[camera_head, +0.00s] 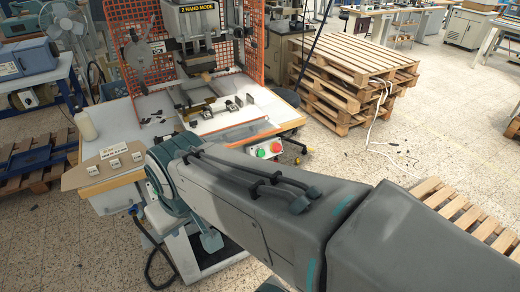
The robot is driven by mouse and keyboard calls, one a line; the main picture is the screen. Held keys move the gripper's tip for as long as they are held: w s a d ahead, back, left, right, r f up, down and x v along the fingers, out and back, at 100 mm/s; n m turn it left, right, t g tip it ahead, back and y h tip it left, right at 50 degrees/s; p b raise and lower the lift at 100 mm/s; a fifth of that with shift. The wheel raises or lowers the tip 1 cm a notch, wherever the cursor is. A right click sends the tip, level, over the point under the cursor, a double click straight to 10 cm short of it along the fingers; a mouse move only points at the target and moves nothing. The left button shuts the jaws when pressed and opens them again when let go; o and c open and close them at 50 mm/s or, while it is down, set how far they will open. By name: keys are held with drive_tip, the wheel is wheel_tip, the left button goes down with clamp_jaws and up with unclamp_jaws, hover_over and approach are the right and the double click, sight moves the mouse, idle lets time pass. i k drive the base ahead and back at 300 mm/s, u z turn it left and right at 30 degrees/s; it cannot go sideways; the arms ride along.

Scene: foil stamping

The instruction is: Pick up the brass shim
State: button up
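I cannot pick out the brass shim with certainty. Several small parts, some dark and some yellowish (202,108), lie on the white work surface (262,97) below the press head (200,58), too small to identify. My grey arm reaches from the lower right to the front of the work table (112,184). My gripper is not visible; the far end of my arm hides that area and part of the table front.
An orange mesh guard (275,45) stands around the press. A white bottle (85,124) and a brown board (75,177) with small white pieces are at the table's left. A red and green button box (265,149) is at its front. Stacked pallets (345,75) stand behind right.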

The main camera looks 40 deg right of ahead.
sight(138, 157)
drive_tip(key=z, duration=0.4)
drive_tip(key=i, duration=0.9)
drive_tip(key=u, duration=2.25)
